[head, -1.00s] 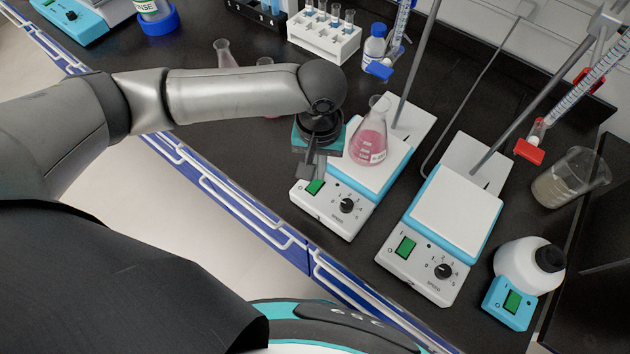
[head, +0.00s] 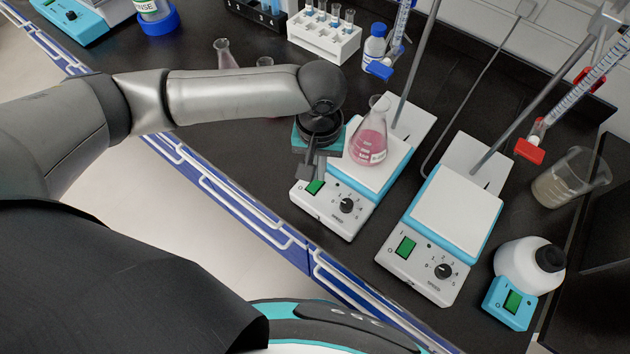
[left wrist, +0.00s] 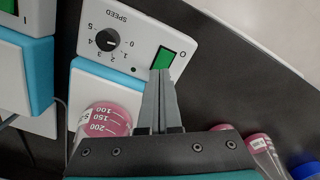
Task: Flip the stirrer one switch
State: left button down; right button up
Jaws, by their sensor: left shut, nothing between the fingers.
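The left stirrer (head: 344,203) is a white and light-blue hotplate with a green rocker switch (head: 315,187) and a black speed knob (head: 347,205) on its front. A conical flask of pink liquid (head: 369,143) stands on its plate. A second, similar stirrer (head: 428,261) with its own green switch (head: 405,246) stands to its right. My left gripper (head: 308,172) is shut and empty, pointing down at the left stirrer's switch. In the left wrist view, the closed fingertips (left wrist: 160,73) lie at the edge of the green switch (left wrist: 163,58). I cannot tell whether they touch it.
A rack of tubes (head: 324,38) and a blue-capped bottle (head: 374,46) stand behind. Metal stand rods rise behind both stirrers. Dark bench shows left of the stirrer.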

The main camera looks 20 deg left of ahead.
pick_arm(q)
jog(key=shift+f, duration=0.85)
jog(key=shift+r, duration=0.1)
dwell(0.3)
notch_tip(320, 180, up, 7)
jog(key=p, duration=0.9)
jog(key=shift+d, duration=0.1)
dwell(0.5)
